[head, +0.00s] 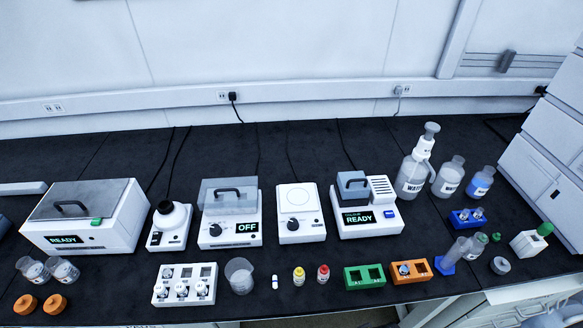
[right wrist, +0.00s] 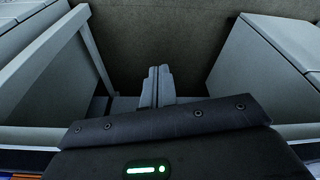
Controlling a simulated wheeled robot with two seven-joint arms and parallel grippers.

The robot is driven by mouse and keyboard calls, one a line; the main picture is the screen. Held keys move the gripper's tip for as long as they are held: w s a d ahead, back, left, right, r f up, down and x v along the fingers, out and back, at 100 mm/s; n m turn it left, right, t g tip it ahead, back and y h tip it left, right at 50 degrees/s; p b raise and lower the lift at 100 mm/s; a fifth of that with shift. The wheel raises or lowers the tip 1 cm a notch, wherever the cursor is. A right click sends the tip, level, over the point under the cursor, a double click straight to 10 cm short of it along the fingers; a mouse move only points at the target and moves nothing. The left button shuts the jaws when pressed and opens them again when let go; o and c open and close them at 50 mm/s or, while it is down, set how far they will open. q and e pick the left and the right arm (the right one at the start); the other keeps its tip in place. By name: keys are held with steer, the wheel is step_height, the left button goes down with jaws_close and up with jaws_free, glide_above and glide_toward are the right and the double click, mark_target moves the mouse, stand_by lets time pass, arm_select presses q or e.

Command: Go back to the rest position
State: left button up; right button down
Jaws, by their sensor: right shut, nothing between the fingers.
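My right gripper (right wrist: 157,86) shows in the right wrist view with its two pale fingers together and nothing between them. It points toward a bare grey-brown surface and touches nothing that I can see. Neither gripper shows in the head view, and my left gripper is in no view. The black bench top (head: 335,145) carries the lab equipment, all of it clear of any gripper in view.
A row of devices stands along the bench, including a READY box (head: 85,240) and an OFF unit (head: 231,233). In front are a white rack (head: 159,297), a beaker (head: 240,277), a green block (head: 352,283) and an orange block (head: 423,276). Bottles (head: 411,180) stand at right.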

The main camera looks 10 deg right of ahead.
steer(key=s+f+g+b, duration=0.1)
steer(key=s+f+b, duration=0.35)
steer(key=f, duration=1.45)
steer(key=s+d+f+b, duration=0.1)
steer(key=s+d+f, duration=0.2)
steer(key=s+f, duration=0.8)
steer(key=s, duration=0.3)
steer(key=shift+s+f+g, duration=0.2)
steer(key=shift+f+g, duration=0.15)
steer(key=shift+g, duration=0.05)
steer(key=shift+d, duration=0.1)
